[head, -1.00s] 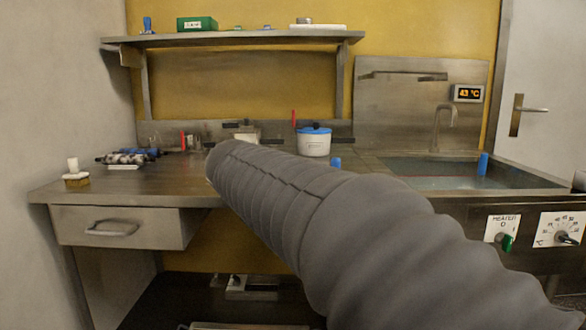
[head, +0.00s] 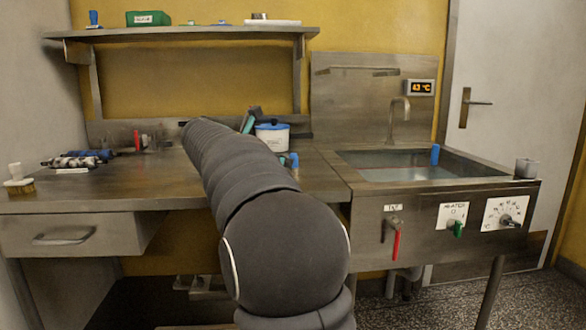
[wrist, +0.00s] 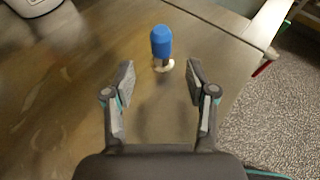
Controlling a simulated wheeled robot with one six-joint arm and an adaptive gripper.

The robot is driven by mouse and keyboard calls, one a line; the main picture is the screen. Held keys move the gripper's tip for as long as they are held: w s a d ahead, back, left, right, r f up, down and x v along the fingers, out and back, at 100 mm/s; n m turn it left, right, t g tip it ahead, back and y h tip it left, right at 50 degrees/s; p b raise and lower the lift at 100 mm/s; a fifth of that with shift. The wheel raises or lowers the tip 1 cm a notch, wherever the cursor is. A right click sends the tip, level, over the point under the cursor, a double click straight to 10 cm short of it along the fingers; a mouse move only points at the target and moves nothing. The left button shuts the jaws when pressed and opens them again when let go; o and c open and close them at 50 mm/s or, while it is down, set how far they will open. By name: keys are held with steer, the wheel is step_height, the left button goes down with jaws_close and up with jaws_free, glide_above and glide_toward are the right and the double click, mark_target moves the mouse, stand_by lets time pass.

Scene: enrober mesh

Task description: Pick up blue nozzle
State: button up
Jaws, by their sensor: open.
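A small blue piece (wrist: 161,41), which looks like the blue nozzle, stands on the metal worktop in the wrist view, with a whitish ring at its foot. It also shows in the head view (head: 294,159), just right of my arm and below the white pot. My gripper (wrist: 160,80) is open and empty, its two fingers spread apart. In the wrist view the nozzle appears beyond the fingertips, roughly centred between them. In the head view my arm hides part of the worktop.
A white pot with a blue lid (head: 272,137) stands behind the nozzle. The sink (head: 350,160) is to the right, with another blue piece (head: 435,154) at it. Rollers (head: 80,160) and a brush (head: 18,183) lie at left. The worktop edge is close right of the nozzle.

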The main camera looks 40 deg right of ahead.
mark_target(294, 167)
steer(key=shift+f+x, duration=0.1)
steer(key=shift+x, duration=1.7)
steer(key=shift+f+x, duration=0.15)
steer(key=shift+x, duration=1.7)
steer(key=shift+s+a, duration=0.15)
jaws_close()
